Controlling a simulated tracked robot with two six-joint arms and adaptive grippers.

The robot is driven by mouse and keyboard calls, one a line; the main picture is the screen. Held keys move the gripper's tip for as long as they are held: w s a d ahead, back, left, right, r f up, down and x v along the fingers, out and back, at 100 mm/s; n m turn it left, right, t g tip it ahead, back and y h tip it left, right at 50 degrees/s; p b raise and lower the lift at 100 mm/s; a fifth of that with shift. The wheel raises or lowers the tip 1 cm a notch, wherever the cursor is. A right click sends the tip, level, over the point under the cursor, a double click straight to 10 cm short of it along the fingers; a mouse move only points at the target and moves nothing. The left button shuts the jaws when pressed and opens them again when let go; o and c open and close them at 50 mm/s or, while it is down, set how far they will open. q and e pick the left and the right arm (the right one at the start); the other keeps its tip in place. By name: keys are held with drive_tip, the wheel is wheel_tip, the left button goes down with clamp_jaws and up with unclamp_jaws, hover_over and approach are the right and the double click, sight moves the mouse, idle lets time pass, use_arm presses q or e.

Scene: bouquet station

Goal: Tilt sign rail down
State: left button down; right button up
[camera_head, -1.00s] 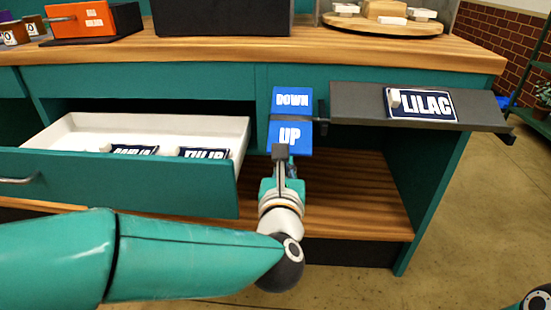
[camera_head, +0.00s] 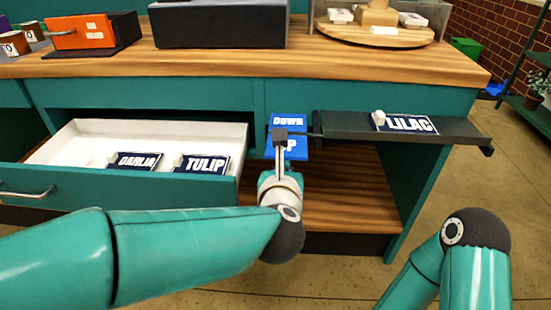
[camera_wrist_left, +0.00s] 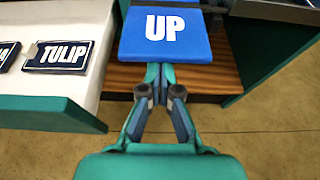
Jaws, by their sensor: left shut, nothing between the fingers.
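The sign rail (camera_head: 345,125) is a dark grey ledge on the right front of the counter. It carries a navy LILAC sign (camera_head: 407,123) with a white knob. A blue rocker plate at the rail's left end has a DOWN half (camera_head: 287,121) above an UP half (camera_head: 297,154). My left gripper (camera_head: 281,134) is shut and empty in front of the plate, hiding part of the UP lettering. In the left wrist view its fingertips (camera_wrist_left: 159,72) meet the lower edge of the UP half (camera_wrist_left: 165,35); contact is unclear. My right gripper is out of view.
An open drawer (camera_head: 110,189) at left holds DAHLIA (camera_head: 134,161) and TULIP (camera_head: 201,164) signs. The counter top (camera_head: 240,64) holds an orange box (camera_head: 80,32), a dark block (camera_head: 218,27) and a round wooden stand (camera_head: 373,35). A wooden shelf (camera_head: 345,195) lies below the rail.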

use_arm(q)
drive_tip(key=shift+r+p, duration=0.15)
drive_tip(key=shift+p, duration=0.15)
drive_tip(key=shift+a, duration=0.1)
drive_tip(key=shift+s, duration=0.1)
wheel_tip(320, 180, down, 5)
drive_tip(key=b, duration=0.5)
drive_tip(key=p+v, duration=0.2)
drive_tip(key=v, duration=0.8)
drive_tip(key=shift+r, duration=0.3)
